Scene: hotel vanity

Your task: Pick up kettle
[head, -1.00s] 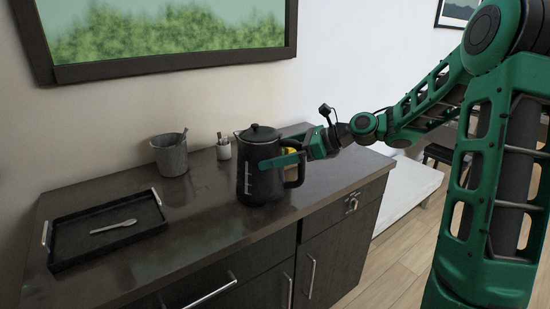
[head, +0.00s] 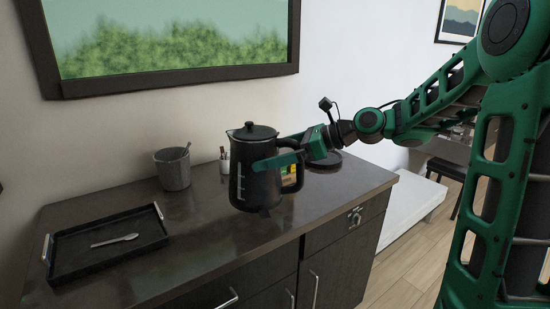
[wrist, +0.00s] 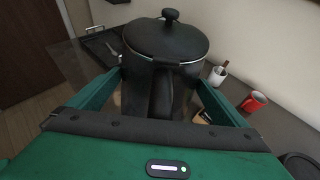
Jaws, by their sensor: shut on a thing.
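The kettle (head: 240,190) is black, with a domed lid, a spout, pale level marks and a loop handle on the right. It is upright and appears held slightly above the counter, with a dark patch beneath it. My gripper (head: 277,160) reaches in from the right, one green finger lying across the kettle's side. In the wrist view, the fingers of my gripper (wrist: 168,100) lie on both sides of the kettle (wrist: 165,42), with its handle between them. The far finger's contact is hidden in the head view.
The dark counter (head: 130,275) holds a black tray (head: 75,258) with a spoon (head: 115,241), a grey bucket (head: 172,170) and a white holder (head: 224,160). A red mug (wrist: 254,101) shows in the wrist view. A black disc (head: 328,163) lies behind my gripper. The counter's front middle is clear.

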